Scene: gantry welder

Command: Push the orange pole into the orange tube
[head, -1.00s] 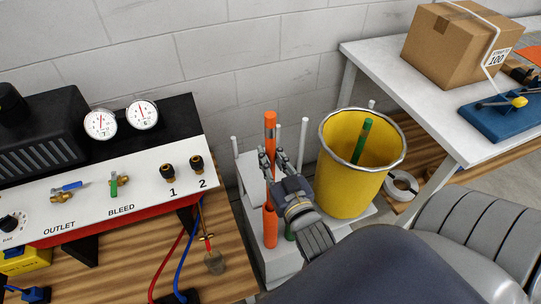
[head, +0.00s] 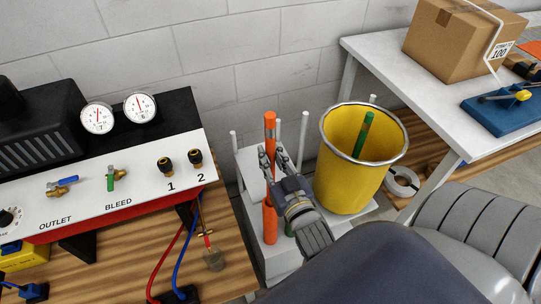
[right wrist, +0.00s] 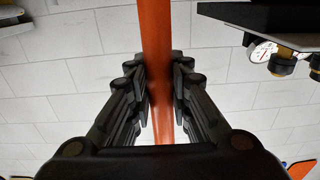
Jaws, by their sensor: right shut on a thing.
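The orange pole (head: 270,128) stands upright, with a dark band near its top. My right gripper (head: 272,165) is shut on it at mid-height; the pole also runs between the fingers in the right wrist view (right wrist: 156,30), where the gripper (right wrist: 160,85) shows close up. The thicker orange tube (head: 270,225) stands upright on the white stand, directly below and in line with the pole. The pole's lower end meets the tube's top, but how deep it sits inside is hard to tell. My left gripper is not in view.
A yellow bucket (head: 340,185) holding a green pole (head: 364,135) stands right of the gripper. White posts (head: 302,140) rise from the white stand (head: 285,262). A gauge panel (head: 110,190) is on the left; a white table (head: 430,110) with a cardboard box (head: 455,45) is on the right.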

